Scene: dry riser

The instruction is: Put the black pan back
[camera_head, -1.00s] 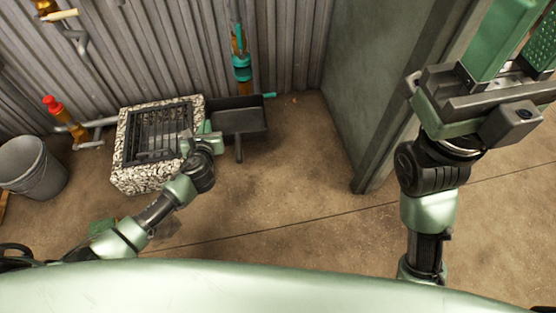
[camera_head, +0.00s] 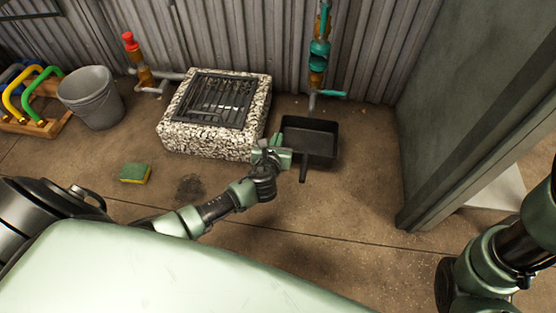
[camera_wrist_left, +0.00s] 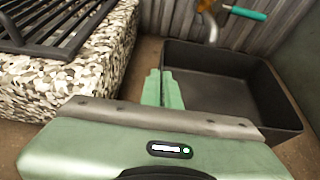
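The black pan (camera_head: 322,139) is a square, deep pan to the right of the stone grill block, its handle (camera_head: 303,172) pointing toward me. In the left wrist view the pan (camera_wrist_left: 235,85) is upright and empty, below the teal tap. My left gripper (camera_head: 279,153) is at the pan's left side. In the wrist view its fingers (camera_wrist_left: 162,88) are close together at the left rim, which they appear to clasp; the contact is partly hidden. I cannot tell whether the pan touches the floor. Of my right arm only links show at the right edge.
The stone block (camera_head: 205,143) carries a dark grate (camera_head: 215,98). A pipe with a teal valve (camera_head: 319,50) stands behind the pan. A grey bucket (camera_head: 92,98), a wooden rack (camera_head: 40,128) and a sponge (camera_head: 135,173) are at left. A grey wall (camera_head: 440,120) stands at right; floor before the pan is clear.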

